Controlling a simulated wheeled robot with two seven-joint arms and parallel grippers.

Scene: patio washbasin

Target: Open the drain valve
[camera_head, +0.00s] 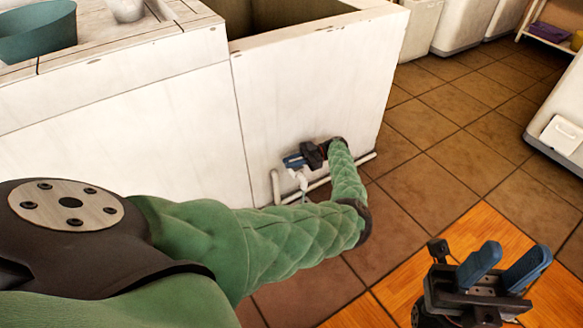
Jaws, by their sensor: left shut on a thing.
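The drain valve (300,180) is a small whitish fitting low on the front of the white washbasin (290,95). It sits by the pale pipe that runs along the wall's base. My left arm reaches across the view, and my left gripper (292,161) is at the valve, its blue fingers shut on it. The fingers and wrist hide much of the valve, so I cannot tell how its handle is turned. My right gripper (504,268) is open and empty at the lower right, above the floor and away from the basin.
A teal bowl (36,34) stands on the basin's top at the upper left. The pale pipe (354,166) runs along the basin's foot. White cabinets (465,22) stand at the back right. The tiled floor (460,160) between is clear.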

